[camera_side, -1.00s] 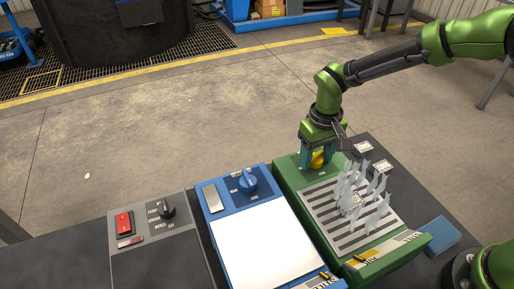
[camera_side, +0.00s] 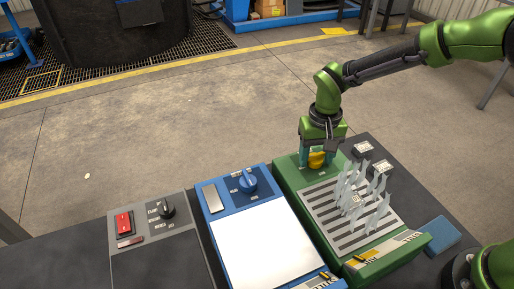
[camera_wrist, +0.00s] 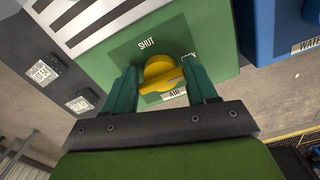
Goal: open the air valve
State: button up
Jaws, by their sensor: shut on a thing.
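The air valve is a round yellow knob (camera_wrist: 158,68) with a raised grip bar, on the green panel (camera_wrist: 105,65). My gripper (camera_wrist: 162,78) has its two teal fingers on either side of the knob, shut on it. The bar lies slanted in the wrist view, its right end towards a label partly hidden by a finger. The "SHUT" label is above the knob and the "AIR" label below it. In the side view, the yellow knob (camera_side: 317,160) shows under my gripper (camera_side: 316,155) at the back of the green unit (camera_side: 288,176).
The grey slotted grate (camera_side: 330,215) with several upright pale pieces is in front of the knob. A blue unit (camera_side: 208,225) with a blue knob (camera_side: 248,181) stands left, and a grey unit (camera_side: 150,245) with a red switch (camera_side: 124,222) beyond it. Two small labelled blocks (camera_side: 363,150) are right.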

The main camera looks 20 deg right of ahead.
aim_at(316, 156)
jog(key=o, duration=0.8)
jog(key=shift+c, duration=0.2)
notch_tip(316, 156, up, 17)
